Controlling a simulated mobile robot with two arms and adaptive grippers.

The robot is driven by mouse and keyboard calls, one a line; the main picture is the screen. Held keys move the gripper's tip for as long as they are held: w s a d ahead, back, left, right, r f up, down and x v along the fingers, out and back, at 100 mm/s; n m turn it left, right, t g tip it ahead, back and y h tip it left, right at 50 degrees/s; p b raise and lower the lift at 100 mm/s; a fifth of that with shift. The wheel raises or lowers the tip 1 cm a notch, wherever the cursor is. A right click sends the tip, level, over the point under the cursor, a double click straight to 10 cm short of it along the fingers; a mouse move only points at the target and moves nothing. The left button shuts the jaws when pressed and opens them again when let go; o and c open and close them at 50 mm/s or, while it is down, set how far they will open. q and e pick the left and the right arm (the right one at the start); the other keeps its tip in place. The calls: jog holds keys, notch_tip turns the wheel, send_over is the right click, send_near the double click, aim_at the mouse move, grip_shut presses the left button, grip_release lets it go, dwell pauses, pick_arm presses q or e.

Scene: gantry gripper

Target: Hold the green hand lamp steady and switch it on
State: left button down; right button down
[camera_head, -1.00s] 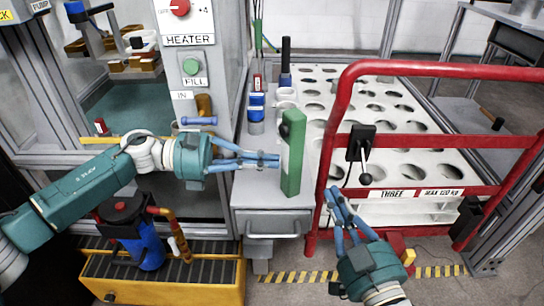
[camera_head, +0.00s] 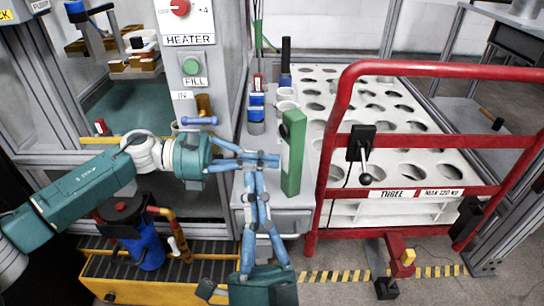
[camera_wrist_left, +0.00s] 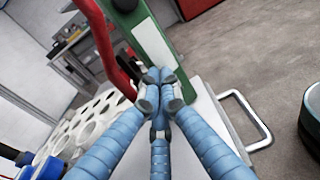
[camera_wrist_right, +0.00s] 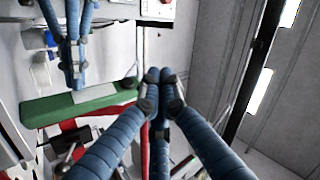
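The green hand lamp (camera_head: 293,155) stands upright on the grey cabinet top, with a pale panel and a dark round knob on its left side. My left gripper (camera_head: 272,160) has its fingertips together just left of the lamp; whether they touch it I cannot tell. In the left wrist view the lamp (camera_wrist_left: 152,38) lies beyond the closed fingertips, not between them. My right gripper (camera_head: 249,168) reaches up from below, fingertips together, close to the left fingers. In the right wrist view the lamp (camera_wrist_right: 80,103) lies left of the closed fingertips, with its knob nearest them.
A red-framed cart (camera_head: 335,150) with a white holed tray stands close right of the lamp. A blue container (camera_head: 256,108) and white cups (camera_head: 286,95) stand behind the lamp. A grey heater panel (camera_head: 188,60) rises at the back left.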

aim_at(286, 149)
jog(key=w+d+r+m+h, duration=0.1)
jog(key=w+d+m+h, duration=0.1)
jog(key=w+d, duration=0.2)
jog(key=shift+w+d+m, duration=0.15)
jog(key=shift+w+m, duration=0.15)
jog(key=shift+w, duration=0.95)
jog(key=shift+w+r, duration=0.1)
dwell(0.8)
jog(key=shift+w+d, duration=0.2)
jog(key=shift+w, duration=0.1)
jog(key=shift+w+d, duration=0.35)
jog(key=shift+w, duration=0.2)
dwell(0.8)
jog(key=shift+s, duration=0.1)
dwell(0.4)
jog(key=shift+s+a, duration=0.55)
jog(key=shift+s, duration=0.35)
jog(key=s+a, duration=0.3)
jog(key=s, duration=0.2)
jog(key=shift+f, duration=0.25)
